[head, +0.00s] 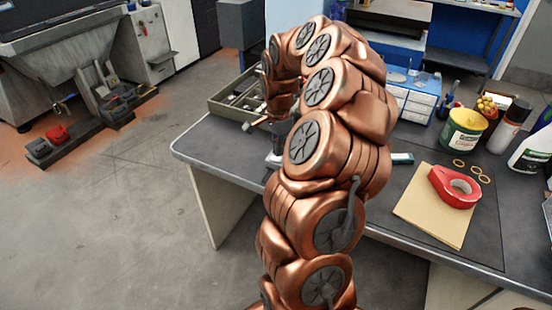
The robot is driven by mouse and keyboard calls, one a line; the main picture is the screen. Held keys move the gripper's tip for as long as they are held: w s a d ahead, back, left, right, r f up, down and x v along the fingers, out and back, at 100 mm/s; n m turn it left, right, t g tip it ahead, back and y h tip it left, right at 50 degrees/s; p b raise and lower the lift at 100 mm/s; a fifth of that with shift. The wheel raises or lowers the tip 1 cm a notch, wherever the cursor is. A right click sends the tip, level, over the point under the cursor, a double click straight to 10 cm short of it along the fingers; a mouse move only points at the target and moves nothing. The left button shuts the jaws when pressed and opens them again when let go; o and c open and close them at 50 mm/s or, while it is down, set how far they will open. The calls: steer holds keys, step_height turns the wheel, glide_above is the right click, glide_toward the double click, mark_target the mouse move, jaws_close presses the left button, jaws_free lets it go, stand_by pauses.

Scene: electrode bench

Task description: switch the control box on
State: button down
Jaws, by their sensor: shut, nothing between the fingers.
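I cannot make out a control box or its switch for certain; my copper-coloured arm covers the middle of the bench (205,150). My gripper (275,160) points down over the left part of the bench, partly hidden by my arm. The little of it that shows looks shut and empty.
A grey-green tray (228,108) with metal parts lies at the bench's back left. A blue and white drawer unit (414,103) stands behind. At right are a yellow-green tin (462,130), bottles, rings, and red tape (455,187) on brown card (425,212).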

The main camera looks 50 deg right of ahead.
mark_target(278, 159)
steer(key=shift+f+b, duration=0.9)
steer(key=shift+f, duration=0.25)
stand_by(0.8)
steer(key=shift+r, duration=3.55)
steer(key=s+a+r+n+p, duration=0.2)
steer(key=a+r+n, duration=0.25)
steer(key=a, duration=0.55)
steer(key=s+a+r+n+p, duration=0.35)
steer(key=a+n, duration=0.25)
steer(key=a, duration=0.5)
steer(key=s+a+r+n+g+p, duration=0.1)
steer(key=s+a+n+p, duration=0.1)
steer(key=s+a+n, duration=0.3)
steer(key=s+a+r+n+p, duration=0.1)
steer(key=s+a+n, duration=0.4)
steer(key=s, duration=0.8)
steer(key=shift+s+a+g+p, duration=0.15)
steer(key=shift+a+g+p, duration=0.25)
steer(key=shift+a+p, duration=0.35)
